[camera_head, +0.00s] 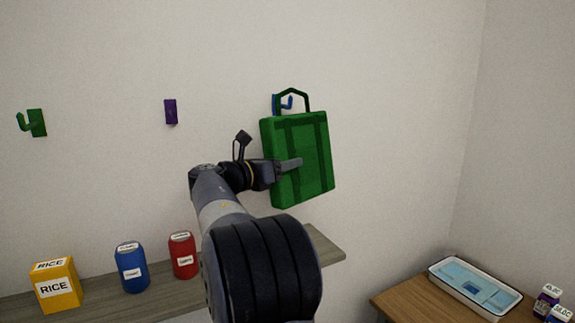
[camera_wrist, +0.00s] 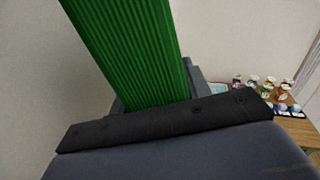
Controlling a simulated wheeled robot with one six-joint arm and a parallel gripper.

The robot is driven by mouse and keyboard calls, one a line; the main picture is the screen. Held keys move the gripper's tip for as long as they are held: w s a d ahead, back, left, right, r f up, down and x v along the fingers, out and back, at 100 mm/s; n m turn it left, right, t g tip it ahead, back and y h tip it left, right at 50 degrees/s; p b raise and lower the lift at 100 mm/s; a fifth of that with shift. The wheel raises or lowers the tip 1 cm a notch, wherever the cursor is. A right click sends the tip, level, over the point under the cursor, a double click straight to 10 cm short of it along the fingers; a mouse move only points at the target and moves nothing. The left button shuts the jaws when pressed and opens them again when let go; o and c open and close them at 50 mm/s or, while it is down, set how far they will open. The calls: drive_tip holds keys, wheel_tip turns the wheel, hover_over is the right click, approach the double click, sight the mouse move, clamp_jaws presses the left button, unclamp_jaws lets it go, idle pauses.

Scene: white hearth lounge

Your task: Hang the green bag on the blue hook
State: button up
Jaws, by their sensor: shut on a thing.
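The green bag (camera_head: 300,160) is held up in front of the wall, slightly tilted, with its dark green handle loop standing at the top. My gripper (camera_head: 288,166) is shut on the bag's body at its left side. The bag also fills the upper middle of the wrist view (camera_wrist: 135,50). The blue hook (camera_head: 285,102) is on the wall at the top of the bag and shows partly through the handle loop. Its lower part is hidden by the bag. I cannot tell whether the loop is around the hook or only in front of it.
A purple hook (camera_head: 170,111) and a green hook (camera_head: 33,123) are on the wall to the left. A shelf (camera_head: 325,247) below bears a rice box (camera_head: 57,285), a blue can (camera_head: 131,267) and a red can (camera_head: 183,255). A tray (camera_head: 474,286) stands on a wooden table (camera_head: 405,303) at right.

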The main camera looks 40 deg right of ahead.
drive_tip(key=shift+w+d+f, duration=0.1)
drive_tip(key=shift+w+d, duration=0.05)
drive_tip(key=shift+w, duration=0.35)
drive_tip(key=shift+w+d+f, duration=0.1)
drive_tip(key=shift+w+d, duration=0.05)
drive_tip(key=shift+w, duration=0.3)
drive_tip(key=shift+w+d+f, duration=0.1)
drive_tip(key=shift+w+f, duration=0.15)
drive_tip(key=shift+f, duration=0.4)
drive_tip(key=shift+w+d+f, duration=0.1)
drive_tip(key=shift+w+f, duration=0.15)
drive_tip(key=shift+f, duration=0.4)
drive_tip(key=o, duration=1.2)
drive_tip(key=shift+f, duration=0.1)
drive_tip(key=shift+o, duration=0.2)
drive_tip(key=shift+a, duration=0.1)
